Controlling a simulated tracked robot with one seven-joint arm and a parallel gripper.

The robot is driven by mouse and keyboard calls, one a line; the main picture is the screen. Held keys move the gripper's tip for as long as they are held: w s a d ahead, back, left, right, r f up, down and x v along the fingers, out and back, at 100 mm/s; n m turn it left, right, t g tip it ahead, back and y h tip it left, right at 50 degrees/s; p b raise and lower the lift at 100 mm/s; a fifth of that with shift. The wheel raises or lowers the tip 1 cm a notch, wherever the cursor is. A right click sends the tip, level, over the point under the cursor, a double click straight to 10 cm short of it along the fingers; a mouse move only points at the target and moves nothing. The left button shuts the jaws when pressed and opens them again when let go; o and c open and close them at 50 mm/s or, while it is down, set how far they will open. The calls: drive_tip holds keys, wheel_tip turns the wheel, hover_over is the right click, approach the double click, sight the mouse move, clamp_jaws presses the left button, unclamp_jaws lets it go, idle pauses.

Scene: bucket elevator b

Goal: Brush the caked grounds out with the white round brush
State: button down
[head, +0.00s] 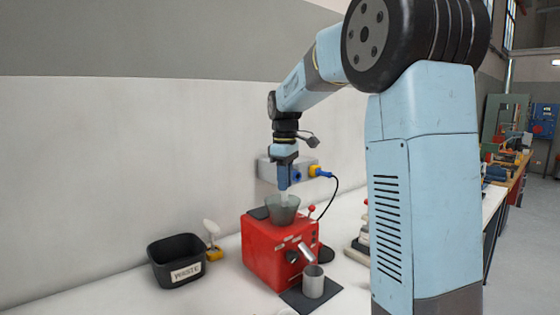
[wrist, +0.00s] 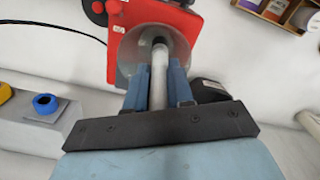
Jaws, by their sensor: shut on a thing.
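The red grinder (head: 268,252) stands on the white bench by the wall, with a clear grey hopper (head: 282,210) on top. My gripper (head: 283,186) points straight down just above the hopper. It is shut on a white round rod (wrist: 159,65), which I take to be the white brush. The rod runs down from between the blue fingers into the hopper mouth in the wrist view (wrist: 130,58). The brush's lower end and any caked grounds are hidden. A grey cup (head: 313,283) stands under the grinder's spout.
A black bin (head: 172,270) labelled WASTE stands left of the grinder. Beside it, a white-headed tool (head: 211,228) stands in a yellow holder (head: 214,252). A wall socket box (head: 270,170) with a yellow-and-blue plug (head: 320,171) and black cable is close behind my gripper.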

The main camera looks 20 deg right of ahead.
drive_tip(key=shift+a+r, duration=0.15)
drive_tip(key=shift+r, duration=2.55)
